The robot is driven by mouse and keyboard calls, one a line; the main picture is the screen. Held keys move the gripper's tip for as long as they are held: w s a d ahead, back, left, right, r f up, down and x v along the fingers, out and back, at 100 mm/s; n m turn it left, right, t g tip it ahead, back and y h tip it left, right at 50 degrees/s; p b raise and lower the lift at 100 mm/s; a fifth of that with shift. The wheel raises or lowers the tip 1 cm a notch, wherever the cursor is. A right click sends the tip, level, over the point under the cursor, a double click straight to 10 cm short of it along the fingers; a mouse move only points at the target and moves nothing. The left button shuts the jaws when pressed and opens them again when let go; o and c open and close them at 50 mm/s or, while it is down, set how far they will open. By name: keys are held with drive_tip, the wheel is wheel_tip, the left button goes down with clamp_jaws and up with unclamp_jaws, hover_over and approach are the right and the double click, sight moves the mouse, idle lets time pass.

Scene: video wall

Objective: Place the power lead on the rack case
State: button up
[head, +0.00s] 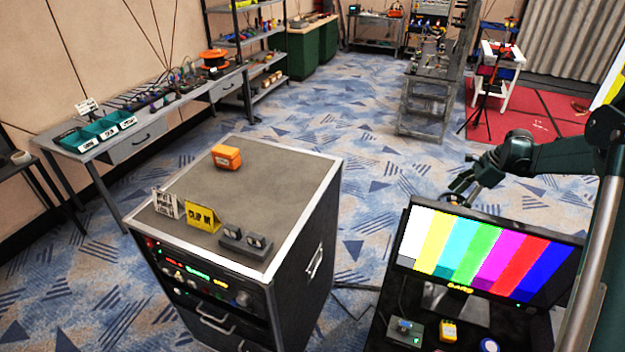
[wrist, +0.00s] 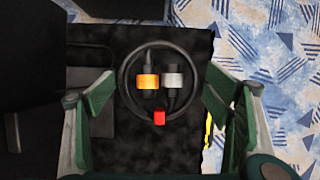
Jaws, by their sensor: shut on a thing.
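The power lead (wrist: 125,103) is a coiled black cable with an orange connector, a grey connector and a red piece, seen in the wrist view. My gripper (wrist: 160,95) has its green-padded fingers on either side of the coil and is shut on it. In the head view my gripper (head: 468,187) is at the right, above and behind the monitor's top edge, and the lead is hard to make out there. The rack case (head: 285,175) stands left of my gripper, with a grey top and metal edges.
An orange box (head: 227,157), a white sign (head: 165,203), a yellow sign (head: 202,216) and a dark grey block (head: 245,241) stand on the case. A colour-bar monitor (head: 487,250) stands at the right, on a black surface with small items.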

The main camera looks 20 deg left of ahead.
drive_tip(key=s+a+r+p, duration=0.1)
drive_tip(key=a+r, duration=0.1)
drive_tip(key=a, duration=0.7)
drive_tip(key=s+a+r+p, duration=0.1)
drive_tip(key=a+r, duration=0.2)
drive_tip(key=a, duration=0.6)
wheel_tip(320, 180, up, 12)
drive_tip(key=p, duration=0.4)
hover_over(280, 189)
drive_tip(key=d, duration=0.2)
drive_tip(key=shift+a+r, duration=0.2)
drive_tip(key=shift+f, duration=3.1)
drive_tip(key=shift+f, duration=0.1)
drive_tip(key=shift+f+p, duration=0.4)
drive_tip(key=shift+f, duration=1.4)
drive_tip(key=shift+f, duration=0.15)
